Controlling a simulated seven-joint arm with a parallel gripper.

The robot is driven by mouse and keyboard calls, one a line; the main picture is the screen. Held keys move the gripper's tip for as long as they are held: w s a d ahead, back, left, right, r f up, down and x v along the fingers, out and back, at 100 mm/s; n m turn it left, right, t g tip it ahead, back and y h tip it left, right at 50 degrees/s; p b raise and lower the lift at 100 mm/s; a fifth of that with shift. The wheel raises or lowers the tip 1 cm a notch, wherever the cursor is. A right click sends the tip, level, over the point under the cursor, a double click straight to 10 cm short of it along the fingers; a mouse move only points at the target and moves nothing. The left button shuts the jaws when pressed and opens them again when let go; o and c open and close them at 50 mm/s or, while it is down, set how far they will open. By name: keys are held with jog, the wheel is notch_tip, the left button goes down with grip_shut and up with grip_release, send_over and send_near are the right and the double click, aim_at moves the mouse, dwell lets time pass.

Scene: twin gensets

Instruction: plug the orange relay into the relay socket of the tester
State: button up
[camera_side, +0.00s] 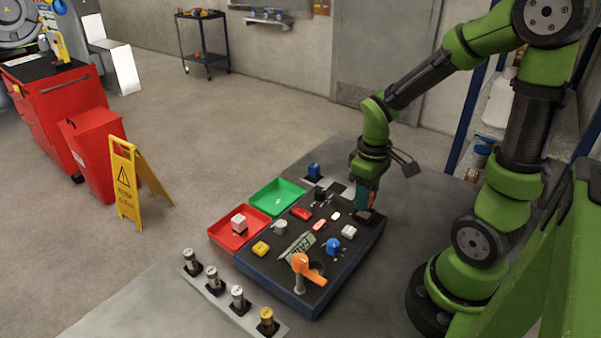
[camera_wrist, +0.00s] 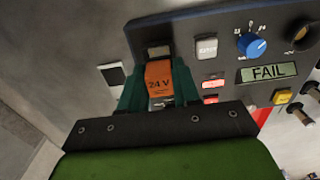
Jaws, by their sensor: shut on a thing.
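The orange relay (camera_wrist: 159,82), marked 24 V, is between the two teal fingers of my gripper (camera_wrist: 159,92) in the wrist view. My gripper is shut on it. The dark tester (camera_wrist: 185,32) lies beyond, with its display (camera_wrist: 268,73) reading FAIL. A dark recess with a pale face (camera_wrist: 158,51), seemingly the relay socket, shows just past the relay's far end. I cannot tell whether the relay is in it or above it. In the side view my gripper (camera_side: 366,196) points down at the tester's (camera_side: 325,290) far right corner and hides the relay.
The tester carries a blue knob (camera_side: 333,245), several buttons and an orange lever (camera_side: 305,266). Several cylinders stand on a strip (camera_side: 226,297) in front. A blue part (camera_side: 314,170) stands behind.

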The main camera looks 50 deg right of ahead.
jog(key=shift+f, duration=0.95)
dwell(1.6)
jog(key=o, duration=1.1)
jog(key=o, duration=0.4)
